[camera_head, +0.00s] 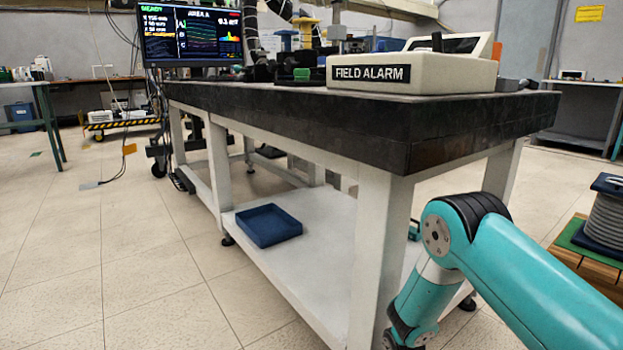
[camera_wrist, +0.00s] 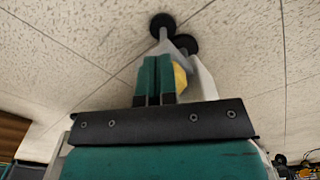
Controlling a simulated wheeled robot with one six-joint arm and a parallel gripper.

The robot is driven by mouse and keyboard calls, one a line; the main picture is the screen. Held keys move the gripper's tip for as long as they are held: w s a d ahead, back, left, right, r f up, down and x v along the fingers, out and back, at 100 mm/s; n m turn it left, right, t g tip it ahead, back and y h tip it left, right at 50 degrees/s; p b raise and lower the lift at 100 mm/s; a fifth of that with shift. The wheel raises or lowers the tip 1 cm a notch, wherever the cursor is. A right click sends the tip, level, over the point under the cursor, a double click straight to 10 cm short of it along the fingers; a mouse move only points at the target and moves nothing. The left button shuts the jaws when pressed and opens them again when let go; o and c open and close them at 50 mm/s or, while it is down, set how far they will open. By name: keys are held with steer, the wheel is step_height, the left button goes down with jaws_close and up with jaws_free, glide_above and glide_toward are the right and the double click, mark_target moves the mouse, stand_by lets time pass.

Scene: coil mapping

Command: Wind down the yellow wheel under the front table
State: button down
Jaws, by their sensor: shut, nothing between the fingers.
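The front table (camera_head: 400,146) has a thick black top on a white frame with a low white shelf. In the wrist view a small part of a yellow thing, likely the yellow wheel (camera_wrist: 180,77), shows just right of my gripper (camera_wrist: 155,62). White leg parts with black feet stand behind it. My gripper's green fingers are together and empty. They hide part of the yellow thing, and I cannot tell whether they touch it. In the head view no yellow wheel shows under the table, and my gripper is below the picture's edge.
A blue tray (camera_head: 268,225) lies on the table's lower shelf. A field alarm box (camera_head: 410,75) and a monitor (camera_head: 190,35) are on top. A cable reel (camera_head: 605,215) on a wooden stand is at the right.

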steer(key=shift+w+d+f+p, duration=0.1)
steer(key=shift+d+f+p, duration=0.2)
steer(key=shift+f+p, duration=0.5)
steer(key=shift+r, duration=0.15)
steer(key=shift+s+p, duration=0.35)
steer(key=shift+p, duration=0.15)
step_height(320, 180, up, 6)
steer(key=p, duration=0.5)
steer(key=shift+a, duration=0.15)
steer(key=shift+s+r, duration=0.1)
